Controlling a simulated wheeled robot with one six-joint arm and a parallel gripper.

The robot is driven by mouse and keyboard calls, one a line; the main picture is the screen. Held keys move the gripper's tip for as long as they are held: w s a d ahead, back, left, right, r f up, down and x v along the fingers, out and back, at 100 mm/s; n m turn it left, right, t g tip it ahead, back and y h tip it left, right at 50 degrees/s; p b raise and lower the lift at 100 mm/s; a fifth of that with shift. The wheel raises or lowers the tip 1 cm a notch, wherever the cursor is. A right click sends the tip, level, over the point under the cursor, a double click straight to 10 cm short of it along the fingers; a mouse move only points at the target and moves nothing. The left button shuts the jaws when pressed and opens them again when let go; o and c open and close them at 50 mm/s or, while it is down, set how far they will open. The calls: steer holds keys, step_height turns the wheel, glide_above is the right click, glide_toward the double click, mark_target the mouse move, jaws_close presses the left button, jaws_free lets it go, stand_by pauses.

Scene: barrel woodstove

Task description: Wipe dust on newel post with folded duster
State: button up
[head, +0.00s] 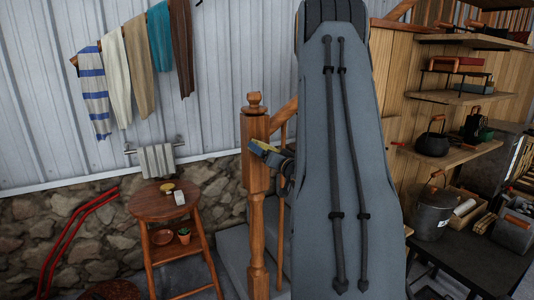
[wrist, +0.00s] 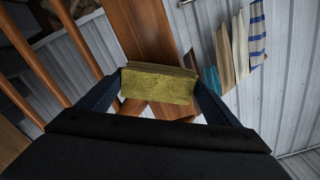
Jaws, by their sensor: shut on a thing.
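The wooden newel post (head: 256,185) stands upright left of my grey arm in the head view. In the wrist view the brown wood of the post (wrist: 143,35) runs behind the duster. The yellow folded duster (wrist: 158,87) is held between the two dark fingers of my gripper (wrist: 160,92). In the head view my gripper (head: 270,152) is at the upper part of the post, with a little yellow showing on its left end. The duster is against or very near the post; I cannot tell if it touches. I cannot make out dust on the post.
A round wooden stool (head: 165,202) with small items stands left of the post. A towel on a rail (head: 157,160) and several hanging clothes are on the wall. Shelves with a kettle (head: 432,140) and a pot (head: 433,212) are at the right. My arm hides the middle.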

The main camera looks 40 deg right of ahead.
mark_target(276, 150)
steer(key=shift+x, duration=0.8)
steer(key=shift+s+d, duration=0.25)
steer(key=shift+d, duration=0.75)
steer(key=shift+s+d, duration=0.3)
steer(key=shift+d, duration=0.65)
steer(key=shift+w, duration=0.15)
steer(key=shift+w+a+r, duration=0.1)
steer(key=shift+w+a, duration=0.1)
steer(key=shift+a, duration=0.5)
steer(key=shift+w+a+f, duration=0.1)
steer(key=shift+w+a, duration=0.1)
steer(key=shift+a, duration=0.45)
steer(key=shift+w+a+r, duration=0.1)
steer(key=shift+w+a, duration=0.1)
steer(key=shift+a, duration=0.5)
steer(key=shift+s, duration=0.1)
